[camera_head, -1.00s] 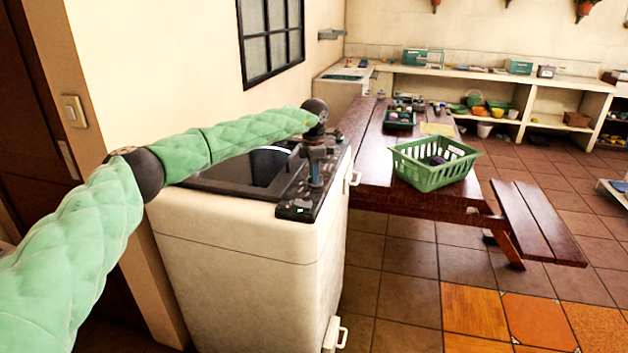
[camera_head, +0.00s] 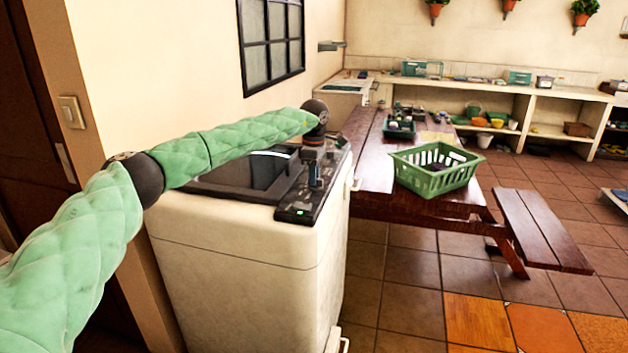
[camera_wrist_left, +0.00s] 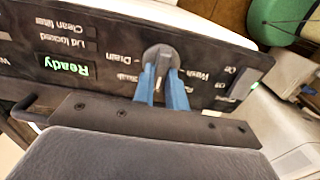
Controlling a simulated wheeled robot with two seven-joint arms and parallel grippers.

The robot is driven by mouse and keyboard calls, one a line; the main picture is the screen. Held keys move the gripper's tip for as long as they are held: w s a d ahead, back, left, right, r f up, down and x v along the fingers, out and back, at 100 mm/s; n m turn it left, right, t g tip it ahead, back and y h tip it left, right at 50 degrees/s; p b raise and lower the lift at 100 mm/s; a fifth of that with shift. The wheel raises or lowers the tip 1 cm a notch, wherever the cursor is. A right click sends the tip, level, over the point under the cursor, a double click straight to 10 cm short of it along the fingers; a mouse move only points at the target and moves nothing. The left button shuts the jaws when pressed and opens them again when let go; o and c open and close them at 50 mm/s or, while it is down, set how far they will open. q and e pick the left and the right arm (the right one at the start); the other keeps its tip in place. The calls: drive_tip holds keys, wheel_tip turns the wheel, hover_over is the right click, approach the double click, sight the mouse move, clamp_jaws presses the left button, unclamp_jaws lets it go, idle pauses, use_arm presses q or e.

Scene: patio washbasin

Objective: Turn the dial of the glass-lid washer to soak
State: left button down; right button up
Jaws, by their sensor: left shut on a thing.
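The white washer (camera_head: 240,262) with a dark glass lid (camera_head: 245,172) stands in front of me. Its dark control panel (camera_head: 297,214) runs along the right side of the top. In the left wrist view the panel is upside down, with a green "Ready" display (camera_wrist_left: 64,66) and a round grey dial (camera_wrist_left: 160,55). Labels around the dial include "Drain" and "Wash"; a blurred one resembles "Soak". My left gripper (camera_head: 314,184) points down at the panel, its blue fingers (camera_wrist_left: 163,88) shut on the dial. Which label the dial points to cannot be told. My right gripper is not in view.
A wooden picnic table (camera_head: 375,165) with a green basket (camera_head: 435,185) stands right behind the washer. A bench (camera_head: 540,225) is beside it. A wall with a barred window (camera_head: 270,40) is close on the left. Tiled floor is open at front right.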

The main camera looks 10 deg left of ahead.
use_arm(q)
drive_tip(key=m+b, duration=0.1)
drive_tip(key=m, duration=0.2)
drive_tip(key=shift+w+m, duration=0.15)
drive_tip(key=shift+m, duration=0.25)
drive_tip(key=shift+w+r+m+b, duration=0.15)
drive_tip(key=shift+m+b, duration=0.55)
drive_tip(key=shift+m, duration=1.2)
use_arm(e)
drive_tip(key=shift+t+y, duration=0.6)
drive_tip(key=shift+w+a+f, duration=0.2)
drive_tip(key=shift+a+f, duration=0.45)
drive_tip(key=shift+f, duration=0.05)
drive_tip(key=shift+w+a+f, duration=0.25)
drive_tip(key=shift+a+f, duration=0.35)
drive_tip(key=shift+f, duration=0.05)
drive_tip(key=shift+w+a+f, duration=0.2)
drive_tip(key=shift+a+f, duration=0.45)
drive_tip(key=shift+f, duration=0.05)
use_arm(q)
drive_tip(key=shift+r, duration=0.1)
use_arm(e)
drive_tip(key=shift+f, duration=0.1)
use_arm(q)
drive_tip(key=c, duration=1.6)
unclamp_jaws()
drive_tip(key=shift+o, duration=0.8)
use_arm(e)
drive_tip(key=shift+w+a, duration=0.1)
